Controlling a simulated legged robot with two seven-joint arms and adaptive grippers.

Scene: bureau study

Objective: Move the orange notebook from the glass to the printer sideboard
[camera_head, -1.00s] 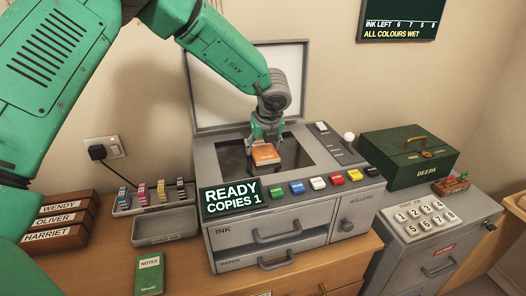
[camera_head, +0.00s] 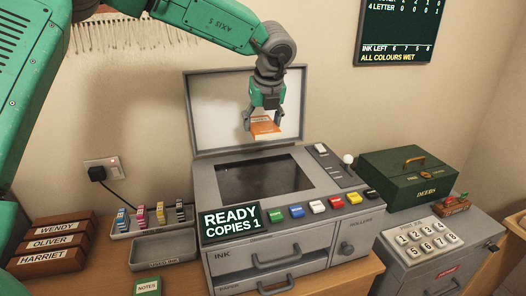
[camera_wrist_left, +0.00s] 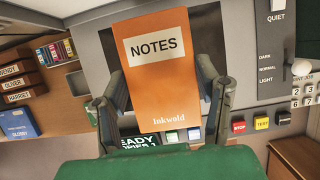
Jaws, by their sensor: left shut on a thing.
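The orange notebook (camera_head: 265,126) is held in the air above the dark glass (camera_head: 262,178) of the printer, in front of the raised white lid (camera_head: 232,98). My left gripper (camera_head: 264,115) is shut on it, with a finger at each side. In the left wrist view the orange notebook (camera_wrist_left: 160,75) shows its NOTES label between the two fingers of my left gripper (camera_wrist_left: 162,95). The glass is bare. The printer (camera_head: 280,230) stands on the wooden sideboard (camera_head: 345,282). My right gripper is in neither view.
Name blocks (camera_head: 52,244) and ink trays (camera_head: 165,248) stand left of the printer. A green notebook (camera_head: 147,286) lies at the front. A green deeds box (camera_head: 408,172) and a grey cabinet with number keys (camera_head: 428,240) are at the right.

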